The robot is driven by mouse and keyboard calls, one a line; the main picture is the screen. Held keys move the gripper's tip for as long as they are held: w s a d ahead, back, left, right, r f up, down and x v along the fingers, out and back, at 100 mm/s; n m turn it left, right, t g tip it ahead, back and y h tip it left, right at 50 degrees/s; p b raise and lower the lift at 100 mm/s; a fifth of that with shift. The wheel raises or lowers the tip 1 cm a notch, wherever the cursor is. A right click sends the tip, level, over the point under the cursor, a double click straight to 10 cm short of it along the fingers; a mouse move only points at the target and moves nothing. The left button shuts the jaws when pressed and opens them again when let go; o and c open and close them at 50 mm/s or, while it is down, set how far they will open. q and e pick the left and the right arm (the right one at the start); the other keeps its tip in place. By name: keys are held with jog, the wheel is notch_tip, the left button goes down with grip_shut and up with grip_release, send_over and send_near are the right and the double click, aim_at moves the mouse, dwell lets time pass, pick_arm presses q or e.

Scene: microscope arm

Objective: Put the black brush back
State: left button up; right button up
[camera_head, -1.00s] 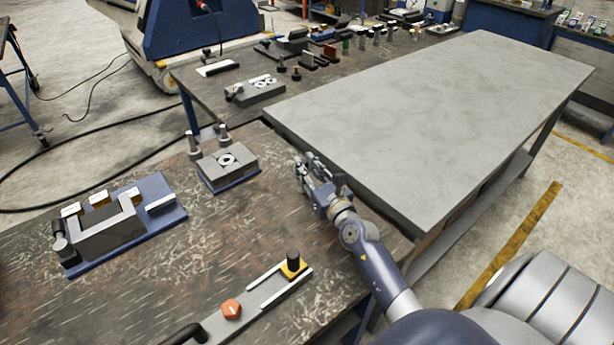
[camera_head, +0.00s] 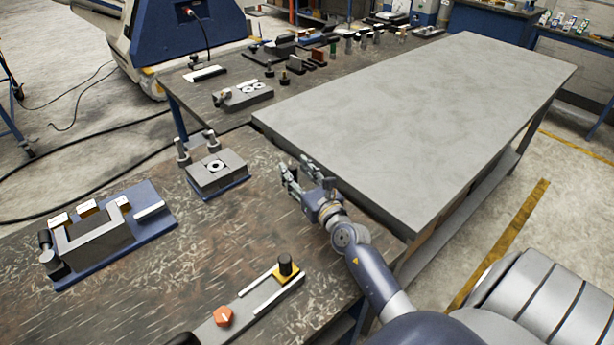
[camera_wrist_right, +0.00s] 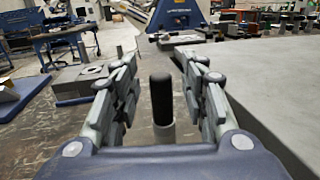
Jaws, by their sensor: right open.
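An upright cylinder with a black upper part and a grey lower part, which looks like the black brush (camera_wrist_right: 162,98), stands between the fingers of my right gripper (camera_wrist_right: 161,85) in the right wrist view. In the head view, my right gripper (camera_head: 300,170) is open above the dark table near the grey tabletop's edge. The brush is mostly hidden there by the fingers. I see no clear contact between fingers and brush. My left gripper is out of view.
A grey block with a ring (camera_head: 217,168) and two posts stand left of the gripper. A blue-based fixture (camera_head: 110,235) is farther left. A rail with an orange knob (camera_head: 223,317) lies in front. The large grey tabletop (camera_head: 420,120) is bare.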

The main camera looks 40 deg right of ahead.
jog(key=s, duration=0.3)
jog(key=s+b, duration=0.1)
jog(key=s, duration=0.2)
jog(key=s+a, duration=0.1)
jog(key=s, duration=0.3)
jog(key=shift+a+f+b, duration=0.1)
jog(key=shift+f+b, duration=0.2)
jog(key=shift+s+a+r, duration=0.1)
jog(key=shift+s, duration=0.85)
